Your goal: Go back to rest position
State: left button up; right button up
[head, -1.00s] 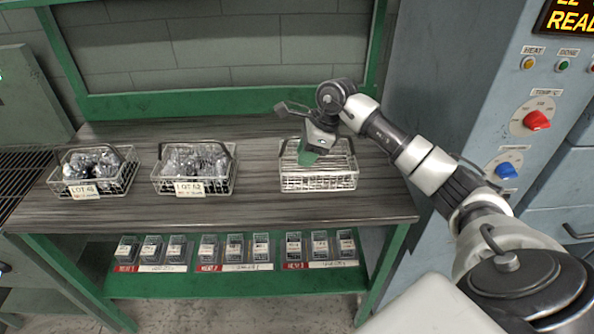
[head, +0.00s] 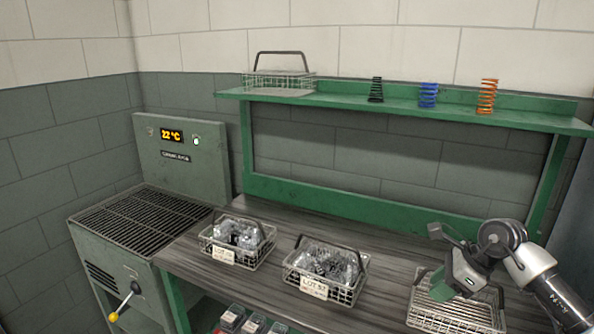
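My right gripper (head: 447,284) is over the wire basket (head: 455,318) at the right end of the workbench. It comes in from the lower right and points down toward the basket. A green part shows at its tip, but I cannot tell whether the fingers are open or touching the basket. The basket's inside is partly hidden by the gripper; the visible part looks empty. My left gripper is not in view.
Two wire baskets of metallic parts, one at left (head: 237,245) and one in the middle (head: 325,272), stand on the bench (head: 385,258). The green shelf (head: 330,103) holds an empty basket (head: 279,80) and black, blue and orange springs. A grated machine (head: 135,220) stands left.

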jog(key=s+a+r+m+t+y, duration=0.15)
jog(key=a+m+t+y, duration=0.3)
jog(key=a, duration=0.45)
jog(key=s+a+r+m+t+y, duration=0.1)
jog(key=a+r+m+t+y, duration=0.1)
jog(key=a+m+t+y, duration=0.5)
jog(key=s+d+f+m+h, duration=0.4)
jog(key=m+h, duration=0.5)
jog(key=m, duration=0.5)
jog(key=s+d+f+m+h, duration=0.1)
jog(key=s+f+m+h, duration=0.4)
jog(key=m+h, duration=0.65)
jog(key=s+a+f+m+g+y, duration=0.15)
jog(key=s+f+m+g, duration=0.3)
jog(key=s, duration=0.45)
jog(key=s+a+f+m+g+y, duration=0.1)
jog(key=s+f+m+g+y, duration=0.25)
jog(key=s+f+g, duration=0.4)
notch_tip(320, 180, down, 26)
jog(key=s, duration=0.3)
jog(key=s+d+f+g+h, duration=0.1)
jog(key=s+d+f, duration=0.1)
jog(key=s+f, duration=1.3)
jog(key=shift+s+d, duration=0.2)
jog(key=shift+s, duration=0.15)
